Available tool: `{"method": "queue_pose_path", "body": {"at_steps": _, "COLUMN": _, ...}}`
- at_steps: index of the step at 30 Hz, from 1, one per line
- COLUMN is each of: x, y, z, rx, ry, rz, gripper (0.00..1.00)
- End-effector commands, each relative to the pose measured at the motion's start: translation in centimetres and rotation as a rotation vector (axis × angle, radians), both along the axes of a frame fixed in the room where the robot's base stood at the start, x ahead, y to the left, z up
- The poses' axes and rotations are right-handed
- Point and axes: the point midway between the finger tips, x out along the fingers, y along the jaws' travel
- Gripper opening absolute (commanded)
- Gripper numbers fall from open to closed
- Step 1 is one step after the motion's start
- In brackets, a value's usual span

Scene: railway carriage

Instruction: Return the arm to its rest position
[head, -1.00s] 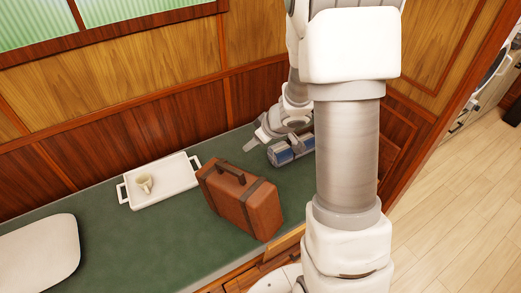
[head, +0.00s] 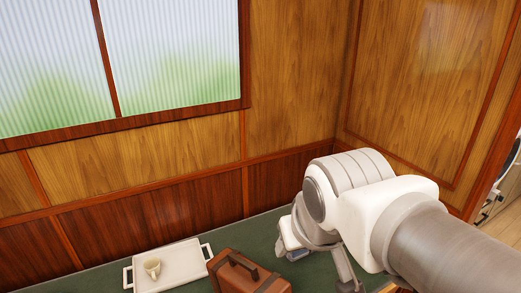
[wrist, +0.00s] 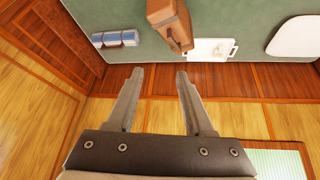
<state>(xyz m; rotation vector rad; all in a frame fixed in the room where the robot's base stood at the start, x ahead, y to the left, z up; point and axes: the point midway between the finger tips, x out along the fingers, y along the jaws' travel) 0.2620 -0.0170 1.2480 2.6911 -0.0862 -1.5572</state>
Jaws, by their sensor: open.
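My gripper (wrist: 160,75) shows in the wrist view with its two fingers spread wide apart and nothing between them. In that view the fingers lie over the wood-panelled wall, apart from the things on the green surface. In the head view my arm crosses the right side, and the gripper's fingertips are mostly hidden or cut off at the bottom.
The green surface (wrist: 75,18) holds a brown suitcase (head: 243,275), a white tray (head: 185,252) with a cup (head: 153,267) on it, and a blue rolled item (wrist: 115,38). A white rounded panel (wrist: 295,37) lies farther right. Panelled walls and a window (head: 170,55) stand behind.

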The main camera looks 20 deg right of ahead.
Motion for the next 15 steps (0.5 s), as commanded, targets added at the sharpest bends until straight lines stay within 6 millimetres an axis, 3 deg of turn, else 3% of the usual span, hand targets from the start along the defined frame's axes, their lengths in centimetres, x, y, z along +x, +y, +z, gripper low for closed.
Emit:
{"method": "queue_pose_path", "body": {"at_steps": 5, "x": -2.0, "y": 1.6, "z": 0.0, "rx": 0.052, "ry": 0.024, "rz": 0.030, "gripper": 0.52}}
{"method": "queue_pose_path", "body": {"at_steps": 15, "x": -2.0, "y": 1.7, "z": -0.1, "rx": 0.055, "ry": 0.026, "rz": 0.033, "gripper": 0.52}}
